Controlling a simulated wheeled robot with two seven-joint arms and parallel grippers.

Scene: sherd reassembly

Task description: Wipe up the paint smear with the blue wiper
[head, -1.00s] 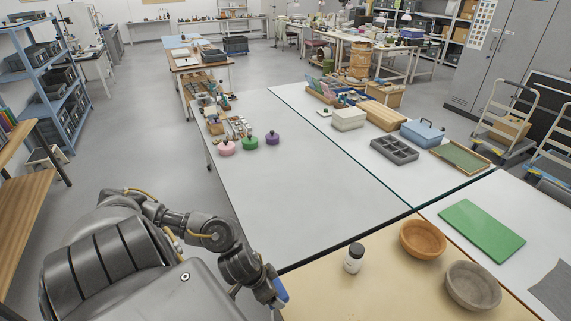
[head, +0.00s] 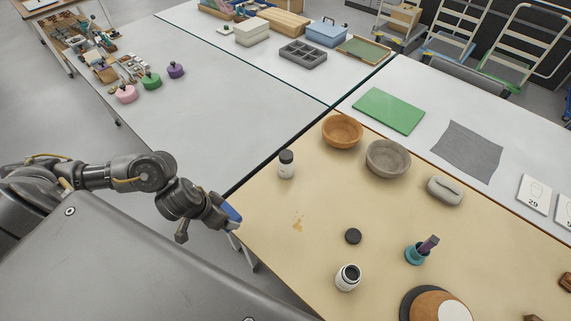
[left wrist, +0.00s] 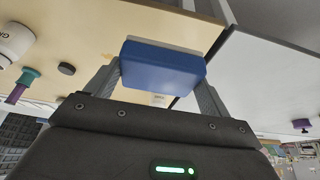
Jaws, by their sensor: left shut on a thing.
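The blue wiper (left wrist: 162,68) is a blue block with a pale edge, held between the two fingers of my left gripper (left wrist: 160,80) in the left wrist view. In the head view the wiper (head: 230,211) and left gripper (head: 226,216) are at the left edge of the tan table. The paint smear (head: 298,222) is a small orange-brown mark on the tan tabletop, to the right of the wiper and apart from it. My right gripper is not in view.
The tan table (head: 300,255) holds a white jar with a dark lid (head: 286,165), an open white jar (head: 348,278), a black lid (head: 353,236), a teal holder (head: 417,254), an orange bowl (head: 342,132) and a grey bowl (head: 388,159). The surface around the smear is clear.

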